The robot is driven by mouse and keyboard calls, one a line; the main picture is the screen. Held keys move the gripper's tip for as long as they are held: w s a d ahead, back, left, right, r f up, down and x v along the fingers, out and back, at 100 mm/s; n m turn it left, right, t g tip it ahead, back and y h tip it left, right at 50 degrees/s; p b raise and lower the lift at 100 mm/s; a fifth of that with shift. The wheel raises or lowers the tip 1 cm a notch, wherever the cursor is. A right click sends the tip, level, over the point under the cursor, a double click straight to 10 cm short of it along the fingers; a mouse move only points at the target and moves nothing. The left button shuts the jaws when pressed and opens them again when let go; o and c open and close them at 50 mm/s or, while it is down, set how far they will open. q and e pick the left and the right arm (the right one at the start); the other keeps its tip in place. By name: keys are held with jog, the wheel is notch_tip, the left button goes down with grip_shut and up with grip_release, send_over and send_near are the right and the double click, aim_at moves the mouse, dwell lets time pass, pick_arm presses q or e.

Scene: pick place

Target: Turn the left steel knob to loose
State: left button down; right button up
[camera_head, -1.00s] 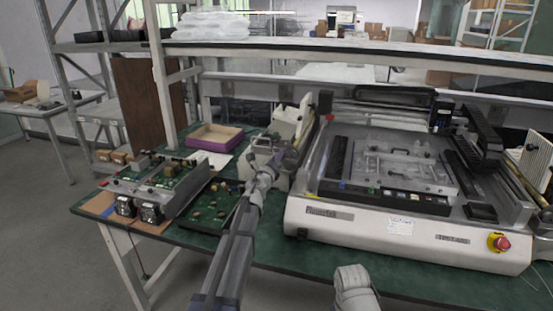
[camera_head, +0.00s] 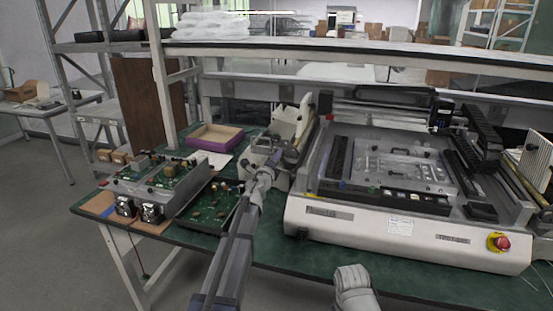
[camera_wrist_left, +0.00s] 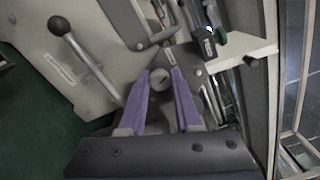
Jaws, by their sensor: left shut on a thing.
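The steel knob (camera_wrist_left: 160,79) is a small round grey knob with a slotted face, on the light metal body of a machine fixture. In the left wrist view, the two purple fingers of my left gripper (camera_wrist_left: 160,73) close around it from both sides, with the knob between the tips. In the head view my left gripper (camera_head: 268,170) is at the grey fixture (camera_head: 258,155) left of the big white machine, and it hides the knob there. My right gripper is out of view; only part of my right arm shows at the bottom.
A lever with a black ball (camera_wrist_left: 59,25) is left of the knob in the wrist view, and a metal handle (camera_wrist_left: 157,38) is just above it. The white machine (camera_head: 400,235) stands to the right. Circuit boards (camera_head: 165,180) and a purple-sided tray (camera_head: 214,137) are to the left.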

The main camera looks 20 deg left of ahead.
pick_arm(q)
jog(key=shift+n, duration=2.2)
jog(key=c, duration=0.9)
grip_release()
jog(key=shift+s, duration=0.15)
jog(key=s, duration=0.7)
jog(key=shift+s+a, duration=0.2)
jog(key=shift+s, duration=0.1)
jog(key=shift+f, duration=0.15)
